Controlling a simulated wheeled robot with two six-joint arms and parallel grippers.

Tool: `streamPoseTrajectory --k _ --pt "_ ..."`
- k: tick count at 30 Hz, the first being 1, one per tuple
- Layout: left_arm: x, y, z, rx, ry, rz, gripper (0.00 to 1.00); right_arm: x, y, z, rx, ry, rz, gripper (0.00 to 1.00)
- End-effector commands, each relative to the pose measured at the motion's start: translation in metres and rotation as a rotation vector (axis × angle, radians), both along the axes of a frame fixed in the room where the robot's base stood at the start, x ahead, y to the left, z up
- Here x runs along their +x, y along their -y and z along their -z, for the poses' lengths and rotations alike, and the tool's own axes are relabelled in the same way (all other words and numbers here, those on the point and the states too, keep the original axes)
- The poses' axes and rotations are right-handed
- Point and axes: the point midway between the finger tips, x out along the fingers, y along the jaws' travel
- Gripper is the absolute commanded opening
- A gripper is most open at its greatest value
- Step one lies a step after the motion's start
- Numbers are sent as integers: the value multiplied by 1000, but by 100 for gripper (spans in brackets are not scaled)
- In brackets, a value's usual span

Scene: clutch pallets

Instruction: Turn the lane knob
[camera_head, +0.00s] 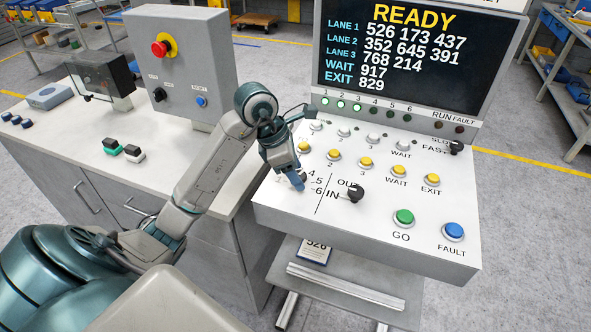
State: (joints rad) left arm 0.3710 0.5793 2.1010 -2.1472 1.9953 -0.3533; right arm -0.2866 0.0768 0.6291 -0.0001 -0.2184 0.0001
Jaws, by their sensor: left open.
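The white sloped control panel (371,221) stands at the right of the camera_head view. The position marks 4, 5 and 6 (317,182) are printed on its left part, but the lane knob beside them is hidden behind my left gripper. My left gripper (297,182) comes down over that spot with its fingers open. I cannot tell whether the fingers touch the knob. A black IN/OUT knob (355,193) stands to the right of the marks. The screen (415,45) reads READY, with number lists for lanes 1 to 3, WAIT and EXIT. My right gripper is out of view.
Yellow buttons (365,162) line the panel behind my gripper. The green GO button (403,217) and blue FAULT button (453,231) are at front right. A black SLOW/FAST knob (456,147) is at the right edge. A grey box with a red stop button (161,48) stands left.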

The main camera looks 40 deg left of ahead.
Motion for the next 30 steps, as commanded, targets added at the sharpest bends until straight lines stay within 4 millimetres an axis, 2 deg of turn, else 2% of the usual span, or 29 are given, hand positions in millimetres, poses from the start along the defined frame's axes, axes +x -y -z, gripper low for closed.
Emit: streamPoseTrajectory --k 4,9,15,16,23,30 --pt "1 1 2 0 0 -1 55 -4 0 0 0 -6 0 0" --pt "1 0 2 0 0 -1 53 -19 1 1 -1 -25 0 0" --pt "1 0 2 0 0 -1 14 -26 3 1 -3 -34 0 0" --pt "1 1 2 1 1 0 11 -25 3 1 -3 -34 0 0" --pt "1 1 2 0 2 -19 11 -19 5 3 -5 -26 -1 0" --pt "0 2 2 0 3 -127 11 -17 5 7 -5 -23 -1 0"
